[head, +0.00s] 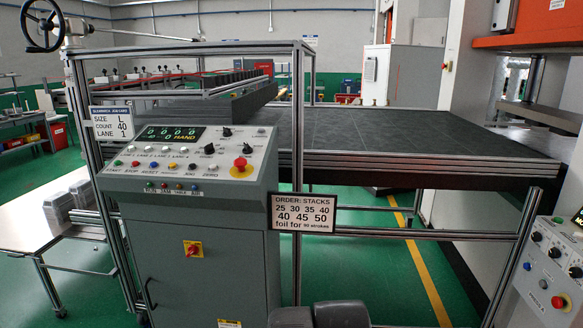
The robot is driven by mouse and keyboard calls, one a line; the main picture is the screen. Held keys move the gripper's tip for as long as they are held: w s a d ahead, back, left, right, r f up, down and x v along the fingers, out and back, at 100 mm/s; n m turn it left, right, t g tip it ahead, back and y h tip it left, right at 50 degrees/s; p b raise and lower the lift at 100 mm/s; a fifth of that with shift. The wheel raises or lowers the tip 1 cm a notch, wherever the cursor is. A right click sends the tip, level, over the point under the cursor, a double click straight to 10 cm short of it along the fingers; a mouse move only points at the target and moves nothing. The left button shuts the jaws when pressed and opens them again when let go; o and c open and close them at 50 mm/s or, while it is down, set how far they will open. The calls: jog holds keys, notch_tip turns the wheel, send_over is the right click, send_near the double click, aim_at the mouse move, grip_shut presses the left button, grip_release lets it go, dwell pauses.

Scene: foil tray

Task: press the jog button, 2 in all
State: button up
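The jog button (191,167) is a small dark button in the lower row of the grey control panel (240,140), with a label under it that appears to read JOG. It sits between a yellow-orange button (172,166) on its left and a pale button (210,168), labelled ZERO, on its right. The panel's display (171,134) shows four zeros with HAND below. Nothing touches the jog button. My gripper is not in view; dark rounded parts, likely of my arm, show at the bottom edge.
A red emergency stop (240,165) on a yellow base stands right of the buttons. Frame posts (298,180) rise beside the cabinet. An order sign (303,213) hangs at its right. A second console (548,265) is at far right. Space directly above the panel's button row looks clear.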

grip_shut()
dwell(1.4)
